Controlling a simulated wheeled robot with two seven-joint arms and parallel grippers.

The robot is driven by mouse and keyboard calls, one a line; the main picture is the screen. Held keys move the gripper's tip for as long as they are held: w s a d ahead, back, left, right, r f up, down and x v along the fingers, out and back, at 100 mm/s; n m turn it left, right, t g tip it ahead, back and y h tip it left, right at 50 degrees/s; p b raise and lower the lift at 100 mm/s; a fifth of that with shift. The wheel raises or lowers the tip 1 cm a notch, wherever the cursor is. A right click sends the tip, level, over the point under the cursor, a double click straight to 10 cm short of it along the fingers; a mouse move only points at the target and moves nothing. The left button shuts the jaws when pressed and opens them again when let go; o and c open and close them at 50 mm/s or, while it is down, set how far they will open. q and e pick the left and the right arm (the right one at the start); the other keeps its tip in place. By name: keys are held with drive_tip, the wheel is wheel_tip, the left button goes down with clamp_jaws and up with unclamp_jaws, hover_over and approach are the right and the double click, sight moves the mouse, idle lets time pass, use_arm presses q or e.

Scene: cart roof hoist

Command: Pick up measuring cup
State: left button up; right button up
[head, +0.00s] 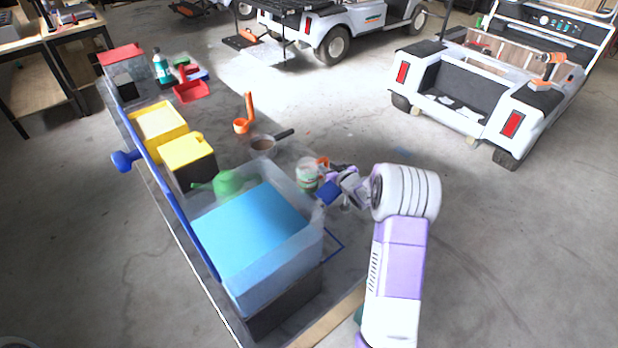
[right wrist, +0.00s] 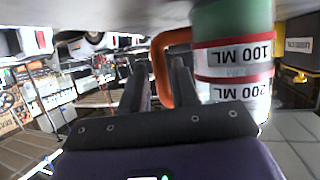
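The measuring cup (head: 308,176) stands on the grey table at its right edge, clear with a green part and an orange handle. In the right wrist view, which is upside down, the cup (right wrist: 232,65) shows red bands and the marks 100 ML and 200 ML. Its orange handle (right wrist: 162,72) lies between the two dark fingers of my right gripper (right wrist: 162,85). The fingers sit close on both sides of the handle and look shut on it. In the head view my right gripper (head: 345,183) reaches the cup from the right. My left gripper is not in view.
A large bin with a blue top (head: 250,235) stands just in front of the cup, with a green watering can (head: 228,183) beside it. A brown-filled pan (head: 262,143) and an orange scoop (head: 242,125) lie behind. Yellow boxes (head: 187,150) line the left.

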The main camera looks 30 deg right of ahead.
clamp_jaws()
